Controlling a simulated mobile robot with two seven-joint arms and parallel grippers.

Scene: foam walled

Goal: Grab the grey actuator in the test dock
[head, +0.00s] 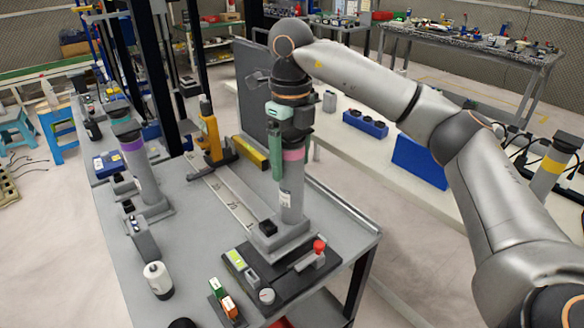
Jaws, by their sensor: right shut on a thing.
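The grey actuator (291,195) stands upright on a grey foot at the test dock (322,266), a dark board with a red knob and a green-yellow display. It has a pink band near its top. My right gripper (291,135) comes down from above and is shut on the upper part of the actuator. The fingers hide part of its top. My left gripper is not in view.
A second grey actuator with a purple band (136,160) stands on the left of the grey table (185,262). A yellow clamp stand (209,138) and a dark upright panel (252,95) are behind. A white bottle (157,280) and small coloured blocks (228,305) stand near the front.

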